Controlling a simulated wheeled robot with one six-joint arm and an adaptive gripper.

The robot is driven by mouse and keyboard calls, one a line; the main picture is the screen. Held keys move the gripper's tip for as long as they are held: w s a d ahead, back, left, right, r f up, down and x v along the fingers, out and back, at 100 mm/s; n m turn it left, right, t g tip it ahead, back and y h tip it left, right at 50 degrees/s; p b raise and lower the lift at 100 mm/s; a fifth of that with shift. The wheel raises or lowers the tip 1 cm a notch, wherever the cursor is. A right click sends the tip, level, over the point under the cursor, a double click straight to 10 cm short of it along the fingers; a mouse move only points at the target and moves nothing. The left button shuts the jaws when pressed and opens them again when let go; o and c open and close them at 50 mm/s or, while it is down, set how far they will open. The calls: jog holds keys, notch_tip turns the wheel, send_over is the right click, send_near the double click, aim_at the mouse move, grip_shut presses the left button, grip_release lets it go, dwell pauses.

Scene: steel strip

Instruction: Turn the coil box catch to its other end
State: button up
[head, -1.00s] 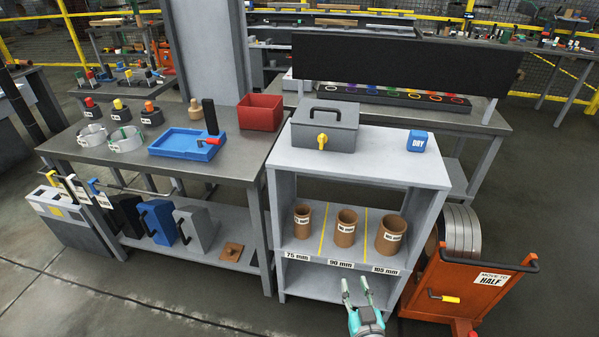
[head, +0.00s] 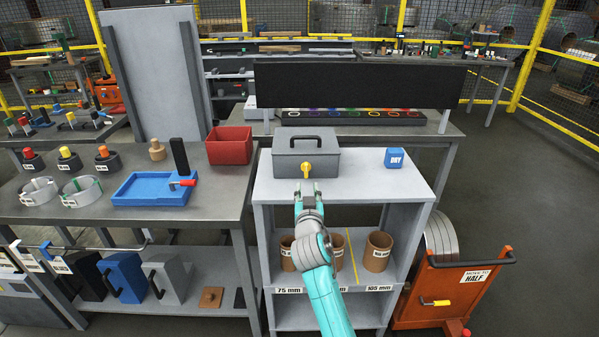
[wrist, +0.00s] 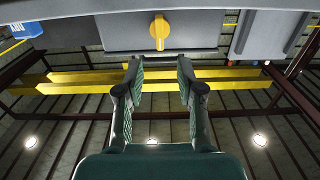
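The coil box (head: 308,160) is a grey box with a dark handle on its lid, standing on top of the light grey shelf unit (head: 395,190).
A blue DRY block (head: 395,158) stands right of the box on the same top. A red bin (head: 229,145) and a blue tray (head: 152,189) are on the bench to the left. Brown cups (head: 378,252) stand on the shelf below. An orange cart (head: 450,285) is at right.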

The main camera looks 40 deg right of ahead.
aim_at(306, 171)
jog(key=x, duration=1)
jog(key=shift+d, duration=0.1)
grip_shut()
